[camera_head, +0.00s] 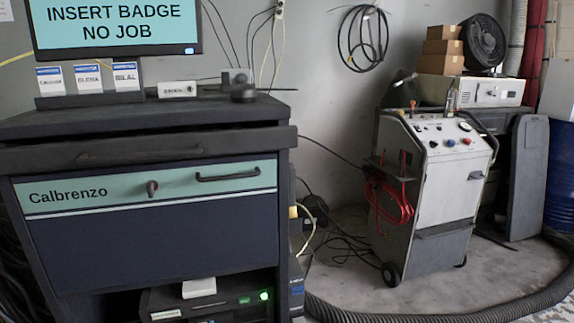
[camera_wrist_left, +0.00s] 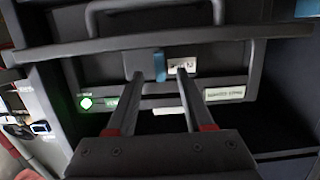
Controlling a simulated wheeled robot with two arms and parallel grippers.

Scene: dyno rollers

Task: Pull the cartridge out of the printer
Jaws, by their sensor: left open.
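The printer (camera_head: 235,303) appears to be the dark box on the low shelf of the cabinet, with a green light at its right end. In the left wrist view a dark front panel (camera_wrist_left: 105,65) with a green light fills the upper part, seemingly the same unit turned around. A small blue tab (camera_wrist_left: 160,64) stands out on it; I cannot tell whether it belongs to the cartridge. My left gripper (camera_wrist_left: 160,74) is open, its fingertips on either side of the tab, with no visible contact. My right gripper is in neither view.
The cabinet (camera_head: 150,240) has a teal drawer with a handle above the shelf. A screen (camera_head: 115,25) reads "INSERT BADGE NO JOB". A wheeled grey machine (camera_head: 445,190) with red cables stands right. A ribbed hose (camera_head: 440,316) crosses the floor.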

